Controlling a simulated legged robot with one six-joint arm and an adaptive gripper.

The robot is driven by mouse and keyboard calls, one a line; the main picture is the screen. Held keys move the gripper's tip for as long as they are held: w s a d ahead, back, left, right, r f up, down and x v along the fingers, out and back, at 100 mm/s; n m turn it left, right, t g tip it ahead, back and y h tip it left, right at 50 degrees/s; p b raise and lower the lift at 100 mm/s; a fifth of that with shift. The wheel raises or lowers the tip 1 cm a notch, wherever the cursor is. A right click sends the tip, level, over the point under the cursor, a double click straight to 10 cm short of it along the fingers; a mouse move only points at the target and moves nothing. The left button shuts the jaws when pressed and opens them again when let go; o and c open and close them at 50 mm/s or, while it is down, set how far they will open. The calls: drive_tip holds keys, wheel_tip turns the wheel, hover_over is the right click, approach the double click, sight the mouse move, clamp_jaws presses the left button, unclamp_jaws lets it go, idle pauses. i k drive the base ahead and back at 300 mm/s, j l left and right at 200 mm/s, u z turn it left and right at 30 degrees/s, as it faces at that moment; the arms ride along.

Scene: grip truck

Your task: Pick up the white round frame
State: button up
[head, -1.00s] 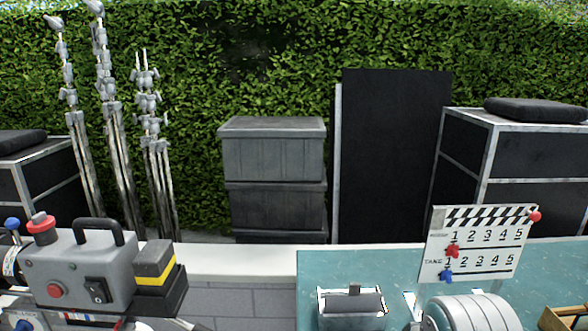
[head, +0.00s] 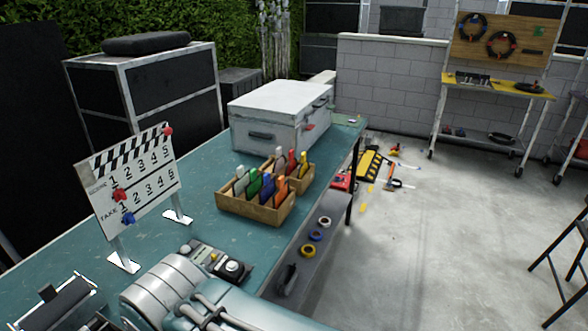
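A small white ring (head: 324,221), like a roll of tape, lies on the grey lower shelf under the right side of the green table (head: 60,250). It is the only loose white round thing I make out, and I cannot tell whether it is the white round frame. A blue ring (head: 315,236) and a yellow ring (head: 306,250) lie in a row nearer to me. My arm's links fill the bottom of the view, over the table's near part. My gripper is not in view.
On the table stand a clapperboard (head: 132,180), wooden boxes (head: 257,210) with coloured clips and a white case (head: 280,112). Tools (head: 372,165) lie on the floor beyond. A yellow-topped bench (head: 500,87) stands at the back. The concrete floor right of the table is mostly clear.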

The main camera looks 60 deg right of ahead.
sight(281, 160)
drive_tip(key=k+j+z, duration=0.1)
drive_tip(key=z, duration=0.3)
drive_tip(key=k+z, duration=0.2)
drive_tip(key=z, duration=0.2)
drive_tip(key=k+j+z, duration=0.1)
drive_tip(key=z, duration=0.35)
drive_tip(key=i+z, duration=0.1)
drive_tip(key=z, duration=0.2)
drive_tip(key=i+j+z, duration=0.1)
drive_tip(key=z, duration=0.15)
